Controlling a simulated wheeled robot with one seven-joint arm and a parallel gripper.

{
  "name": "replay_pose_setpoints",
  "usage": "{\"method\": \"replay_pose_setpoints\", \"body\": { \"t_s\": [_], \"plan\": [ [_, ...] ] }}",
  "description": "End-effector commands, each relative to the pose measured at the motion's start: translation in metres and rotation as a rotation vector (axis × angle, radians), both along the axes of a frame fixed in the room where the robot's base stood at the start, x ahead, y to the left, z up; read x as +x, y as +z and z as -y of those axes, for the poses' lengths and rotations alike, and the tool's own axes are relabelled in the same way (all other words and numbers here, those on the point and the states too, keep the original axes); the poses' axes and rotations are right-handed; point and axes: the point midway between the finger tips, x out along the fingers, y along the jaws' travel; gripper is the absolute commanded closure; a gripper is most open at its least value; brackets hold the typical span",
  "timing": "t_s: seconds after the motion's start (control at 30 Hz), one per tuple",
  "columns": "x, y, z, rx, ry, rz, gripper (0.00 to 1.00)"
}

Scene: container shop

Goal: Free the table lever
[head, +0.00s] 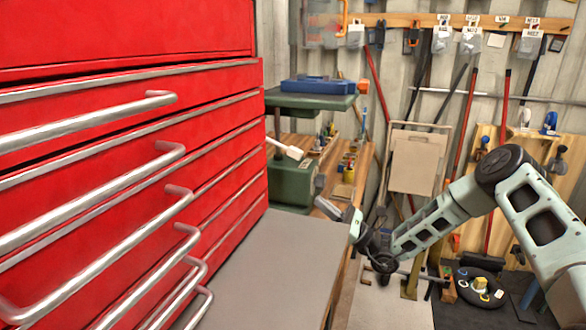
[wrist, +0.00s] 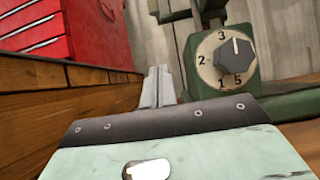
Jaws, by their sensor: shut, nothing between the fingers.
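A green machine (head: 293,183) stands past the grey bench top, its lower body partly hidden by the bench. A pale lever-like bar with a white end (head: 285,147) sticks out from it toward the left; I cannot tell for certain that it is the table lever. In the wrist view a green housing (wrist: 250,92) carries a numbered dial with a dark knob (wrist: 235,58), its white mark near 3. My gripper (head: 325,197) is shut and empty, to the right of the machine's lower body. Its fingers (wrist: 158,86) show left of the dial, apart from the knob.
A red drawer cabinet (head: 130,40) with several protruding metal handles fills the left. The grey bench top (head: 270,260) is bare. A blue case (head: 315,85) lies on a green plate (head: 310,100). A wooden workbench (head: 360,165) holds small tools behind my gripper.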

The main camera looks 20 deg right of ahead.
Motion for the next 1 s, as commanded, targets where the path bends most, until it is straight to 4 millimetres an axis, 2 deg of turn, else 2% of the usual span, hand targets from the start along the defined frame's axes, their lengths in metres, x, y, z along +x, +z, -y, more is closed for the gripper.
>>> {"method": "replay_pose_setpoints", "body": {
  "t_s": [0.17, 0.33, 0.77, 1.0],
  "plan": [
    [0.000, 0.001, -0.001, -0.001, 0.002, 0.000, 1.00],
    [0.007, 0.010, -0.011, -0.002, 0.004, 0.002, 1.00],
    [0.048, 0.058, -0.068, -0.002, 0.004, 0.003, 1.00],
    [0.042, 0.087, -0.059, -0.004, 0.003, 0.000, 1.00]
  ]
}}
